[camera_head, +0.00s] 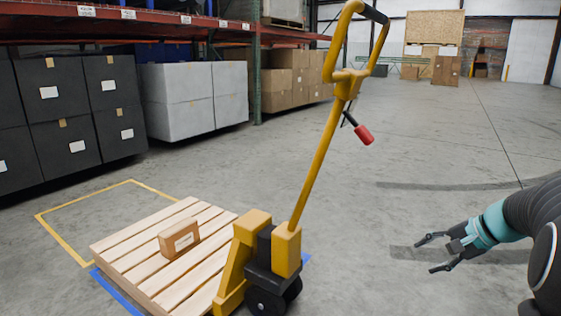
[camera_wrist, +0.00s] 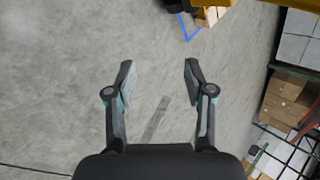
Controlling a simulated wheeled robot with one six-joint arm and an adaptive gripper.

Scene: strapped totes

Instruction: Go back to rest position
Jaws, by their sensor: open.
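My gripper (camera_head: 432,253) is at the right of the head view, held above bare concrete floor. Its two fingers are spread apart with nothing between them. The wrist view also shows the gripper (camera_wrist: 158,82) open, with only grey floor between the fingertips. My arm reaches in from the right edge of the head view. The gripper is clear of the yellow pallet jack (camera_head: 315,165) to its left and touches nothing.
Dark totes (camera_head: 50,90), grey totes (camera_head: 190,98) and cardboard boxes (camera_head: 285,80) line the rack at left. Open floor lies behind and right.

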